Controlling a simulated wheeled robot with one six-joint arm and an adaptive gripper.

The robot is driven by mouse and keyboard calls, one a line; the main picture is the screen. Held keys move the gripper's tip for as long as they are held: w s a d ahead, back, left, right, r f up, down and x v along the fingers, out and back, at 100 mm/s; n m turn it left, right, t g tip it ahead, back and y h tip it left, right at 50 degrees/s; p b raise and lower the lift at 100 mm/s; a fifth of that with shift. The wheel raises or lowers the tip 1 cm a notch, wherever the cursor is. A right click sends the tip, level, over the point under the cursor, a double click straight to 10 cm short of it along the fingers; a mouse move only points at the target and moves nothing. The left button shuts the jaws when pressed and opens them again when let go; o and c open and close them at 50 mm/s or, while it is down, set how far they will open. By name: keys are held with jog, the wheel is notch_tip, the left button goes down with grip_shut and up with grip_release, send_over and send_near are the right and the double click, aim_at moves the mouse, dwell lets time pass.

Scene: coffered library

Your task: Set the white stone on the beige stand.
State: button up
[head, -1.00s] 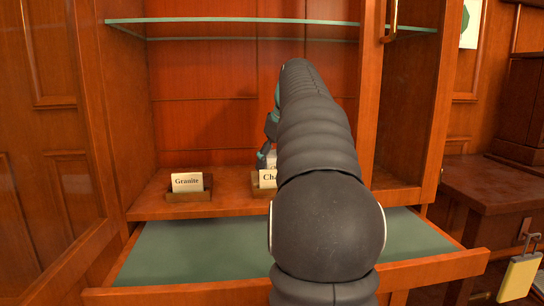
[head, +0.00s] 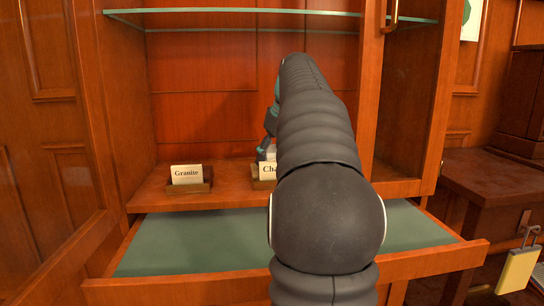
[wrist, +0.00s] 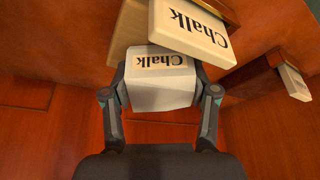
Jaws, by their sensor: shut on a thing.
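My gripper (wrist: 160,92) is shut on the white stone (wrist: 158,98), a pale block with "Chalk" on it, between its two fingers in the wrist view. A pale beige surface (wrist: 126,36), seemingly the beige stand, shows just beyond the stone. The stone and a Chalk card partly cover it, and I cannot tell whether the stone touches it. In the head view my arm hides most of the gripper; a small white patch (head: 271,153), seemingly the stone, shows above the Chalk card.
The Chalk card (wrist: 190,32) is close beside the stone. A Granite card (head: 187,174) stands in a wooden holder on the cabinet floor to the left. A glass shelf (head: 230,11) is above. An open drawer with green lining (head: 200,245) juts out below.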

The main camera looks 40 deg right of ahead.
jog(key=shift+f, duration=0.1)
jog(key=o, duration=1.5)
jog(key=shift+v, duration=3.75)
